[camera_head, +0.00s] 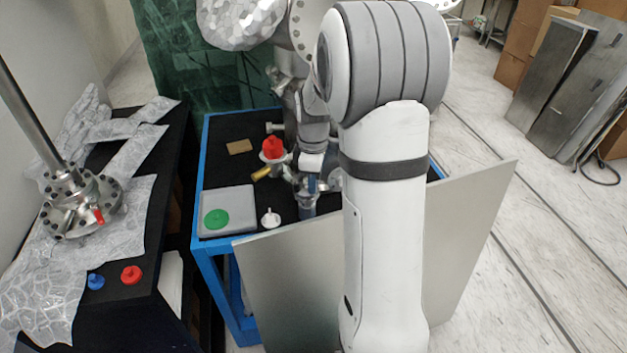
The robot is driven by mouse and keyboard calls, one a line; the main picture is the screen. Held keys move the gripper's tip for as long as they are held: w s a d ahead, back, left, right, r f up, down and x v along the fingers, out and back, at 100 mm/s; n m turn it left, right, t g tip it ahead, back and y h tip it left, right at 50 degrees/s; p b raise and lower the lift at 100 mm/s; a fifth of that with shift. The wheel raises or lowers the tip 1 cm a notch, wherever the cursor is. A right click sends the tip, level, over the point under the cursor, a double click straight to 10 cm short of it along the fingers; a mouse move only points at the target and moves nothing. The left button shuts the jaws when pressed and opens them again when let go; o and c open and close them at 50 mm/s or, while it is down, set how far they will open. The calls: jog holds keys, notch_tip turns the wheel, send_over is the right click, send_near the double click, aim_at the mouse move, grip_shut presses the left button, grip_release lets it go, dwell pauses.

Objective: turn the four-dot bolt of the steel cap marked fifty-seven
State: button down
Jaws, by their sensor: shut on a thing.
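My gripper (312,178) is at the end of my arm, over the black top of the blue-framed cart. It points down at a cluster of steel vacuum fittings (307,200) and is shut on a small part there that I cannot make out. A red cap (273,148) sits on a steel fitting just left of my gripper, with a brass-coloured piece (262,173) below it. No number or dot marks are readable at this size, so I cannot tell which part is the steel cap marked fifty-seven or its four-dot bolt. My arm hides part of the cart top.
On the cart (201,215) are a grey tray (240,194) with a green disc (216,219), and a white knob (270,217). A grey panel (285,290) leans at its front. Left is a black bench with foil, a steel flange (80,207), red and blue caps.

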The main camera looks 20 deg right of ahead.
jog(key=shift+m, duration=0.3)
jog(key=m, duration=0.3)
jog(key=shift+m, duration=0.4)
jog(key=m, duration=0.9)
jog(key=shift+b, duration=0.3)
jog(key=shift+a+m, duration=0.1)
jog(key=shift+m, duration=1.8)
jog(key=c, duration=1.7)
grip_release()
